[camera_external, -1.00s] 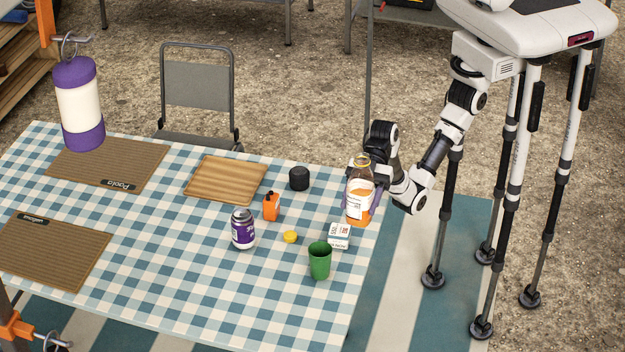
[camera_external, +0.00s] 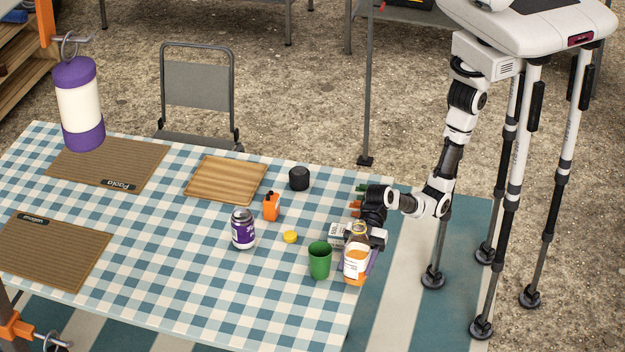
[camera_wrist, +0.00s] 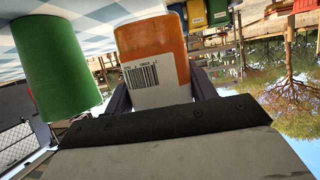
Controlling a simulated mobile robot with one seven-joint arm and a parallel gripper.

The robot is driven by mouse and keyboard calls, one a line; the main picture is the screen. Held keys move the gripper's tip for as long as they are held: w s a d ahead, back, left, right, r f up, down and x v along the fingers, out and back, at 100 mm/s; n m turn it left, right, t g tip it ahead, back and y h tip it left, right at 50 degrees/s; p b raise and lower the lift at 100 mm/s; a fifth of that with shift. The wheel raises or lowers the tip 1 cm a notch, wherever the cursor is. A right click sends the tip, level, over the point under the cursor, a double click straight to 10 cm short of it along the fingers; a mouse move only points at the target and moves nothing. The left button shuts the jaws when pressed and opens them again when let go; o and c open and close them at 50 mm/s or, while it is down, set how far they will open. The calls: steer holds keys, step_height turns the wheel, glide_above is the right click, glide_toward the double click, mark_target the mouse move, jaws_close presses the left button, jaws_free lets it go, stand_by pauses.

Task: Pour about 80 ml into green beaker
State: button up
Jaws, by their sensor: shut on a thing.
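The green beaker (camera_external: 319,261) stands upright near the table's right front corner. My gripper (camera_external: 358,256) is shut on a clear bottle (camera_external: 355,267) with orange contents and a white label. The bottle is just right of the beaker, roughly upright in the external view, with its neck at the top. In the wrist view the bottle (camera_wrist: 155,55) sits between the gripper fingers (camera_wrist: 160,92), with a barcode showing. The green beaker (camera_wrist: 55,65) is beside it on the left, apart from it. No stream shows between them. The beaker's inside is too dark to read.
A white carton (camera_external: 337,234) stands behind the beaker, partly hidden by my gripper. A wooden board (camera_external: 226,180) lies behind. The checked table (camera_external: 200,290) is clear at the front.

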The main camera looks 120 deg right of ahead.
steer(key=shift+f, duration=0.65)
steer(key=shift+r, duration=0.1)
steer(key=shift+s+a+r+m+y, duration=0.1)
steer(key=shift+s+a+m+y, duration=0.1)
steer(key=shift+m+y, duration=0.25)
steer(key=shift+s+a+r+m+y, duration=0.1)
steer(key=shift+a+m+y, duration=0.15)
steer(key=shift+m, duration=0.4)
steer(key=m+y, duration=0.1)
steer(key=m+g+y, duration=0.1)
steer(key=m, duration=0.1)
steer(key=shift+s+a+f+b, duration=0.15)
steer(key=shift+b, duration=0.25)
steer(key=shift+s+a+r+m+y+p, duration=0.3)
steer(key=shift+r+m+y, duration=0.35)
steer(key=shift+m, duration=0.5)
steer(key=shift+s+a+r+m+y+p, duration=0.25)
steer(key=shift+a+r+m+y, duration=0.2)
steer(key=shift+r+m, duration=0.55)
steer(key=shift+s+a+r+m+y+p, duration=0.2)
steer(key=shift+a+r+m+y+p, duration=0.25)
steer(key=shift+m, duration=0.9)
steer(key=shift+d+r+m+t+y, duration=0.15)
steer(key=shift+r+m+t+y, duration=0.2)
steer(key=shift+m, duration=0.45)
